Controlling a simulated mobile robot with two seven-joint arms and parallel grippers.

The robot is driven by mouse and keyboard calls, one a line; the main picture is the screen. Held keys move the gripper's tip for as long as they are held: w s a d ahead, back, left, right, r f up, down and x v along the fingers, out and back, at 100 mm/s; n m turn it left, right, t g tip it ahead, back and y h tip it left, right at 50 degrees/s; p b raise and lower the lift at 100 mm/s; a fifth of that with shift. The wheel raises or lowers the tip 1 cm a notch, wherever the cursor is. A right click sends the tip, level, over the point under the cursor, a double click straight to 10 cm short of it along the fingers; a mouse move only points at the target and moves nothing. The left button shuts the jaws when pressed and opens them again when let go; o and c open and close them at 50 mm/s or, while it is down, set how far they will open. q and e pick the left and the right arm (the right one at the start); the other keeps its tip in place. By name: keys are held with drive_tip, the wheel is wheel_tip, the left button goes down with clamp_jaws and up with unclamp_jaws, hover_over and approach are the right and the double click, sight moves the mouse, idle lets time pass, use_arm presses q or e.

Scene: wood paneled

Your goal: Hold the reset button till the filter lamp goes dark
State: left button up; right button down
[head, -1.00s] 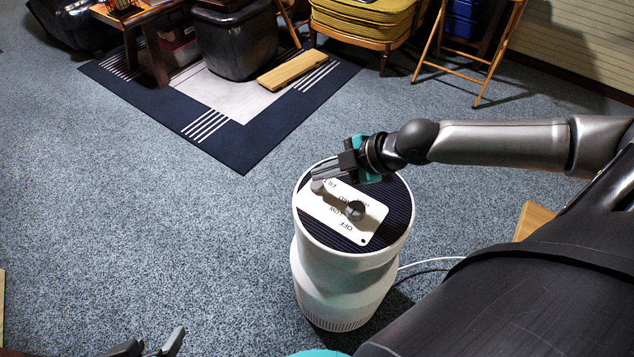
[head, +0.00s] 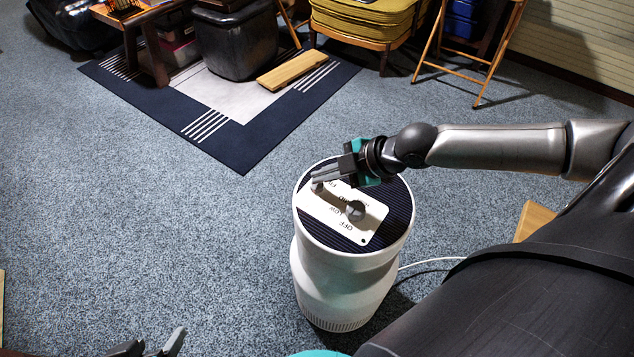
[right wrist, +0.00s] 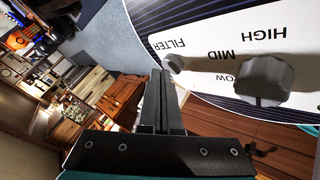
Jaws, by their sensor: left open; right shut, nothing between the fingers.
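A white round air purifier (head: 343,285) stands on the carpet, with a dark ribbed top and a white control panel (head: 334,218). The panel carries a grey dial (head: 355,211) beside OFF and LOW. I see no lit lamp. My left gripper (head: 160,347) is open at the bottom edge.
A white cord (head: 430,262) runs right from the purifier across the carpet. A blue-bordered rug (head: 230,145), a black ottoman (head: 236,45) and chairs stand further back. The carpet left of the purifier is clear.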

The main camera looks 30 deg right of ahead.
sight(323, 186)
drive_tip(key=shift+f, duration=0.45)
idle(1.6)
drive_tip(key=shift+r, duration=0.1)
drive_tip(key=shift+r+p, duration=0.85)
wheel_tip(323, 186, up, 5)
drive_tip(key=p, duration=0.5)
drive_tip(key=shift+r, duration=0.1)
